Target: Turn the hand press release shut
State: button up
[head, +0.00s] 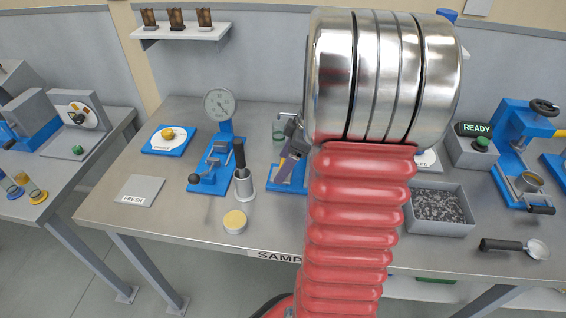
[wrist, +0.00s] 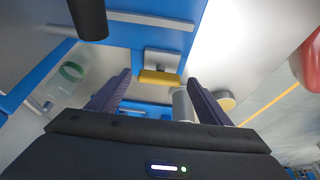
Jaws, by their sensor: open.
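A blue hand press, its base (head: 287,180) partly showing in the head view, stands behind my arm, which hides most of it. In the wrist view a yellow bar (wrist: 158,77) on a grey block is ahead of my gripper (wrist: 158,80), between the lines of its two purple fingers. It looks like the release; I cannot tell its exact angle. My gripper also shows in the head view (head: 285,167), low over the blue base. It is open, with nothing held. No contact between fingers and yellow bar is visible.
A gauge device (head: 212,165) and a metal cylinder (head: 244,185) stand left of my gripper. A yellow-topped puck (head: 235,222) sits near the front edge. A grey bin of granules (head: 438,228) is right of my arm. A green-ringed glass (wrist: 72,72) is close by.

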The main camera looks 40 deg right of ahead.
jog(key=shift+c, duration=0.5)
jog(key=c, duration=0.9)
jog(key=shift+a, duration=0.2)
jog(key=shift+c, duration=0.2)
jog(key=shift+d, duration=0.1)
